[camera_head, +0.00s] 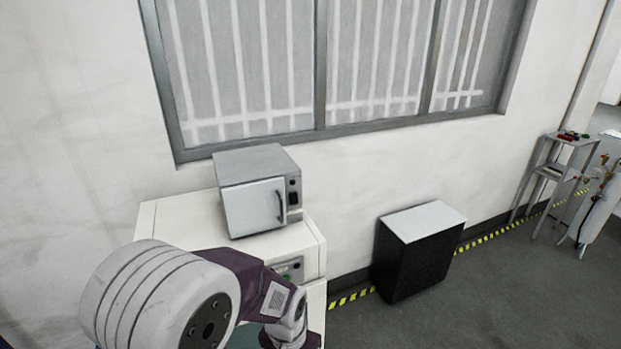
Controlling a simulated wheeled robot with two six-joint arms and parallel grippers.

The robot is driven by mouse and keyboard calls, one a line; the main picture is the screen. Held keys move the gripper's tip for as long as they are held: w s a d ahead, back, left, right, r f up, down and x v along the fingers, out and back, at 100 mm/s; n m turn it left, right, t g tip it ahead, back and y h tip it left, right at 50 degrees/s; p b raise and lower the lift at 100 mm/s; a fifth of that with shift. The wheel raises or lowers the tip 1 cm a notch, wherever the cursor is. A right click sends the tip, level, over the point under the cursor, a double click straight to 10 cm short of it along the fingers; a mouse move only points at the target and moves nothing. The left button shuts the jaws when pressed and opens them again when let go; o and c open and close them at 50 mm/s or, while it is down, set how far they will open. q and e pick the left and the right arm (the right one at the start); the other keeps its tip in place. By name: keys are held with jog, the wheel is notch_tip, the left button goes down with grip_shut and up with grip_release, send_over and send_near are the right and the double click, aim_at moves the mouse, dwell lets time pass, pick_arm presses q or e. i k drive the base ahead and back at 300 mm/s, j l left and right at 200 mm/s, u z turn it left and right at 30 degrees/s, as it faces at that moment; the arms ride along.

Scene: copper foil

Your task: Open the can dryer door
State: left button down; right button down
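The can dryer appears to be the small silver box (258,190) on top of the white cabinet (170,222). Its front door (250,208) looks shut, flush with the body. A dark curved vertical handle (280,207) is at the door's right side, beside a dark control panel (294,196). One of my arms, white and purple, crosses the lower left in front of the cabinet, below the dryer and apart from it. Its gripper is not visible, and my other arm does not show.
A black box with a pale top (424,221) stands on the floor to the right. A grey stand (562,150) with small red items is at the far right. A barred window (330,60) is behind. The grey floor (500,300) at lower right is clear.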

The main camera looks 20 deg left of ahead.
aim_at(254, 208)
jog(key=u, duration=1.25)
